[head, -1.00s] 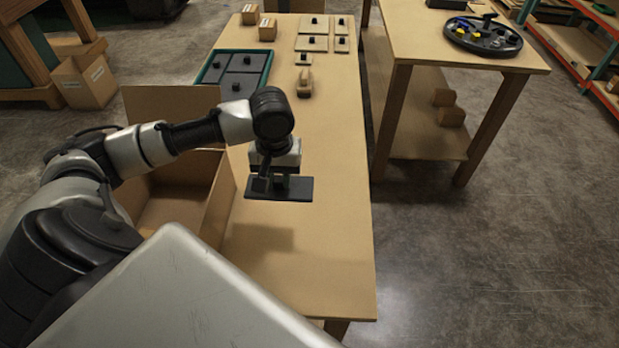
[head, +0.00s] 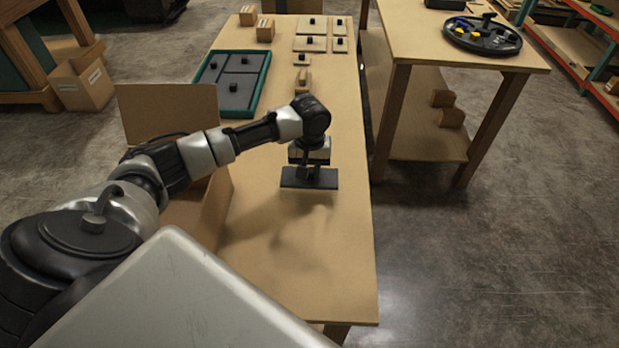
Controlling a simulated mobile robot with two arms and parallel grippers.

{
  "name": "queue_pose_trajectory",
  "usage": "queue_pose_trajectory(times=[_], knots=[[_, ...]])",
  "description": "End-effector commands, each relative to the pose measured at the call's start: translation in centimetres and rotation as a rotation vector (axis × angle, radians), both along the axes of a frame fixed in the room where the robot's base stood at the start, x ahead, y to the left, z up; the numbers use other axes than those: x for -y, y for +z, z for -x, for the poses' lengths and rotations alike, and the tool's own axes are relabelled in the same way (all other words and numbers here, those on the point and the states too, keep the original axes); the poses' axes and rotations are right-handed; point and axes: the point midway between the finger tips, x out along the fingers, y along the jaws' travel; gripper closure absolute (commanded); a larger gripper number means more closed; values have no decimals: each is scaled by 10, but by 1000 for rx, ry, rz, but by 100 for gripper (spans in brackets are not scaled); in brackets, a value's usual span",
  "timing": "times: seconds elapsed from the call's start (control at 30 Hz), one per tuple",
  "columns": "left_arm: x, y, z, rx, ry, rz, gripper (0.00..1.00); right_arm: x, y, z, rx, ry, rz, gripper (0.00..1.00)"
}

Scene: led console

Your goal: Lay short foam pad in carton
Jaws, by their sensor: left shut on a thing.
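My left gripper (head: 310,171) is shut on a dark grey flat pad (head: 291,179), which looks like the short foam pad, and holds it level above the table. The open carton (head: 213,208) stands on the table's left side. Its raised back flap (head: 166,112) shows, but my left arm hides most of its inside. The pad is to the right of the carton, apart from it. My right gripper is not in view.
A green-rimmed tray (head: 264,86) with dark knobbed pads lies farther back on the table (head: 330,260). The table front right of the carton is clear.

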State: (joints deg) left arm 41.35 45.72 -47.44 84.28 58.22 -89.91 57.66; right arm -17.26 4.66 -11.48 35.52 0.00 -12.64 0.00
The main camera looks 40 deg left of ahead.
Motion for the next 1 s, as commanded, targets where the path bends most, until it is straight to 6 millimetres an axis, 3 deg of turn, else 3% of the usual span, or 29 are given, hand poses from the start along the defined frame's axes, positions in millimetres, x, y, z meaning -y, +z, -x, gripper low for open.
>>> queue_pose_trajectory(times=[0.3, 0.67, 0.7, 0.8, 0.87, 1.0], knots=[[0, -38, 0, -1, 1, -1, 97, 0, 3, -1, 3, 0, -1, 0], [0, -42, 0, 0, 0, 0, 97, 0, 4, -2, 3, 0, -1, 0], [0, -42, 0, 0, 0, 0, 73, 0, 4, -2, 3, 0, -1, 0], [0, -42, 0, 0, 0, 0, 58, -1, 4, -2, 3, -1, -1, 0], [0, -42, 0, 0, 0, 0, 49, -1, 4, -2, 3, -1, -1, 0], [0, -42, 0, 1, 0, -1, 49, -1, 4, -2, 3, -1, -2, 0]])
